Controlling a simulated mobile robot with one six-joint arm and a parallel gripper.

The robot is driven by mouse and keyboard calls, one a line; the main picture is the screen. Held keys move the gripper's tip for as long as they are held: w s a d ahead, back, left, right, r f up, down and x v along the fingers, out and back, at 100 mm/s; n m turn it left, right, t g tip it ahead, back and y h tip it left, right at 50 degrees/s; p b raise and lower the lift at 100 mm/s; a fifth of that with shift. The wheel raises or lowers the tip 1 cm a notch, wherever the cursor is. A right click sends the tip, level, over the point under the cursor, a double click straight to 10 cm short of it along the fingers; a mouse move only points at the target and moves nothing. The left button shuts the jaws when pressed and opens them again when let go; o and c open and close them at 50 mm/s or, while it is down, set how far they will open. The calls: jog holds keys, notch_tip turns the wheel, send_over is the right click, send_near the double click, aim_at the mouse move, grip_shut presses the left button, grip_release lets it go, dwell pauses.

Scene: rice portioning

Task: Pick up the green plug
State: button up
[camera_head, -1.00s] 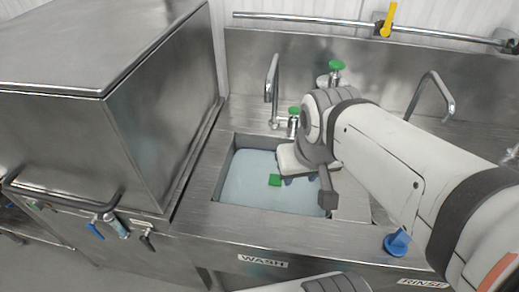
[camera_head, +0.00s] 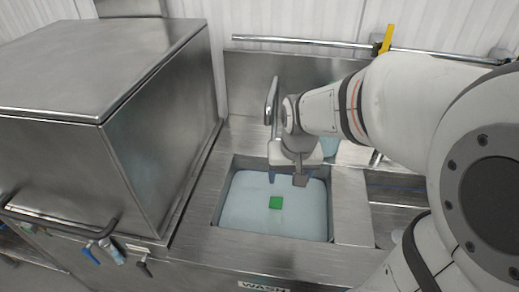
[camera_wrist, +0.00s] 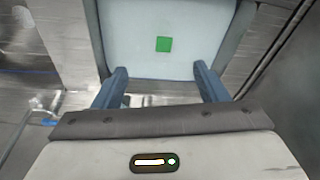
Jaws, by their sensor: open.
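The green plug (camera_head: 275,203) is a small green square in the pale blue water of the wash basin (camera_head: 218,212), near its middle. In the wrist view the plug (camera_wrist: 163,44) lies ahead of the fingertips, about centred between them. My gripper (camera_head: 293,178) is over the back part of the basin, behind the plug and apart from it. In the wrist view my gripper's (camera_wrist: 160,70) two blue fingers are spread wide with nothing between them.
A steel box-shaped unit (camera_head: 165,125) with a front handle stands left of the basin. A faucet (camera_head: 272,100) rises behind the basin, close to my arm. A yellow lever (camera_head: 387,39) sits on the rear pipe. My arm hides much of the right side.

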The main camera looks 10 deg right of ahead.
jog(key=w+f+m+g, duration=0.1)
jog(key=w+f, duration=0.6)
jog(key=f, duration=0.2)
jog(key=m+g, duration=0.1)
send_over(276, 202)
notch_tip(276, 202, down, 12)
jog(key=shift+f, duration=0.1)
jog(key=shift+f+p, duration=1.3)
jog(key=shift+f, duration=2.85)
jog(key=shift+c, duration=0.3)
jog(key=c, duration=1.3)
grip_shut()
jog(key=shift+r, duration=0.15)
